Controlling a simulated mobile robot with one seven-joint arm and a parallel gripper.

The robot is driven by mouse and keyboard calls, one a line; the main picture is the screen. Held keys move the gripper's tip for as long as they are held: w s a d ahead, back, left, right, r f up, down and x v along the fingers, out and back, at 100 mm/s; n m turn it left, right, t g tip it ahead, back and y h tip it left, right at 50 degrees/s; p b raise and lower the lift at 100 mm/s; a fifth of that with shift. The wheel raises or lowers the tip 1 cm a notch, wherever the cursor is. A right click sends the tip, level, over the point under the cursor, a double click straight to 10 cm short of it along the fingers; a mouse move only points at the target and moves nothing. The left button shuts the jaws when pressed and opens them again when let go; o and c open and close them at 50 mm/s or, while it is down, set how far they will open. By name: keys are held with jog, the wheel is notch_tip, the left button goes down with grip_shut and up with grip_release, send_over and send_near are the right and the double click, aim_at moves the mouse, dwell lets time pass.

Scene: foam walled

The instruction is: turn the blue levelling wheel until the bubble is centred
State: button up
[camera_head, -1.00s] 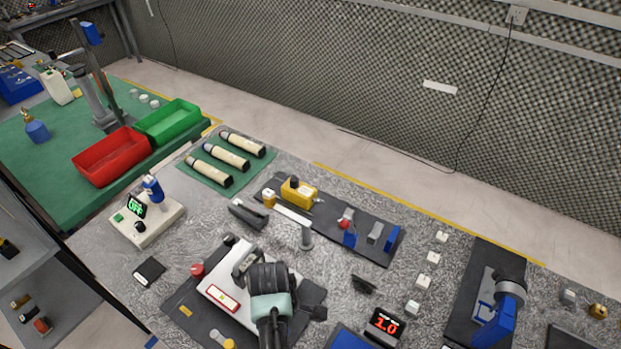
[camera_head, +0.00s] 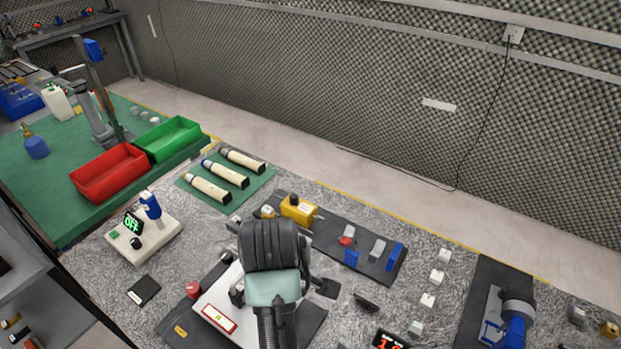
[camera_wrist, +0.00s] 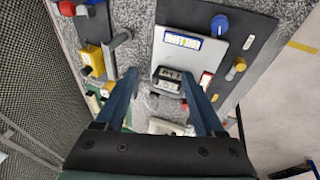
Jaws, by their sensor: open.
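The blue levelling wheel (camera_wrist: 219,25) is a round knob at the top right of the wrist view, on a dark mat beside the light grey plate (camera_wrist: 211,53). A blue-framed vial (camera_wrist: 183,41) lies on the plate; its bubble is too small to judge. A red-framed vial shows in the head view (camera_head: 219,318) and, small, in the wrist view (camera_wrist: 205,79). My gripper (camera_wrist: 160,74) is open, its two blue-grey fingers above the plate's edge, apart from the wheel. A dark block with pale markings shows between them. In the head view my arm hides the wheel.
A yellow box (camera_head: 298,209) is on a dark strip behind. A white control box (camera_head: 152,243) with a blue handle stands left.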

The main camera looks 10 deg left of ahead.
jog(key=w+d+r+m+t+b, duration=0.1)
jog(key=w+r+m+t+b, duration=0.1)
jog(key=r, duration=0.6)
jog(key=w+d+r+m+t+y+b, duration=0.1)
jog(key=w+d+r+m+t+b, duration=0.1)
jog(key=w+r+t, duration=0.5)
notch_tip(320, 180, up, 2)
jog(key=shift+d+r+m+t+y+b, duration=0.15)
jog(key=shift+r+m+t+y+b, duration=0.15)
jog(key=shift+m, duration=0.6)
jog(key=shift+f, duration=0.1)
